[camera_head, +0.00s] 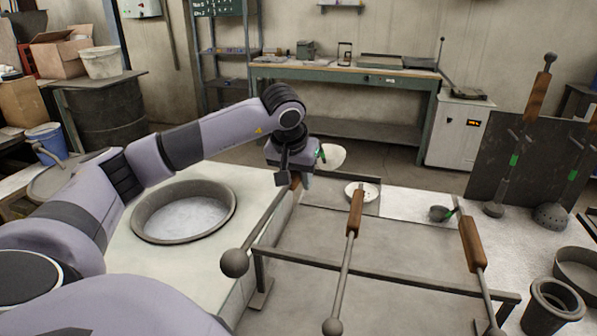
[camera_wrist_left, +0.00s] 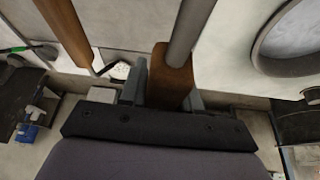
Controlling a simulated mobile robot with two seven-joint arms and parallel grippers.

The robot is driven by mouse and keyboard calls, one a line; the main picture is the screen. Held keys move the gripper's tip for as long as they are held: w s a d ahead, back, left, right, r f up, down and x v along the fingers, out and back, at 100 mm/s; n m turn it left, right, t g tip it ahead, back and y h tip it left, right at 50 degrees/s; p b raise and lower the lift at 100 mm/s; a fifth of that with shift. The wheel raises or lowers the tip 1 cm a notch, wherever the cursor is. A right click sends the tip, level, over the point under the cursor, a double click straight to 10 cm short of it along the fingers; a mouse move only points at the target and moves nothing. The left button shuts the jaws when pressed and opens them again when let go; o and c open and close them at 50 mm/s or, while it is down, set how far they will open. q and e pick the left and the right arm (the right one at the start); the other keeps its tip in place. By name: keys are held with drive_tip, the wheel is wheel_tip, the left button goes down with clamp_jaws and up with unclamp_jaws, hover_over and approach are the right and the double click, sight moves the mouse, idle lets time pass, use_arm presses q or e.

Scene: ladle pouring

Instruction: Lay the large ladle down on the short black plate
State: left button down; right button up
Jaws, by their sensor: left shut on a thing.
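My left gripper (camera_head: 294,181) is shut on the wooden handle of a ladle. The ladle's grey rod (camera_head: 262,228) slants down toward me and ends in a round ball. A pale bowl (camera_head: 332,157) past the gripper seems to be this ladle's bowl and looks the largest. The left wrist view shows the wooden handle (camera_wrist_left: 170,78) between the fingers (camera_wrist_left: 165,92). A dark grey flat plate (camera_head: 322,193) lies beyond the front rail; I cannot tell whether it is the short black plate. My right gripper is not in view.
Two more ladles, with wooden handles (camera_head: 355,212) and (camera_head: 472,244), lie across the dark rail (camera_head: 390,273). A round basin (camera_head: 142,222) is at left. An upright dark panel (camera_head: 490,150) with hanging tools and a grey pot (camera_head: 550,306) are at right.

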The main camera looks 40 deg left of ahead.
use_arm(q)
drive_tip(key=shift+s+a, duration=0.1)
drive_tip(key=shift+a, duration=0.1)
drive_tip(key=shift+f, duration=0.15)
wheel_tip(320, 180, down, 8)
drive_tip(key=b, duration=0.7)
idle(0.4)
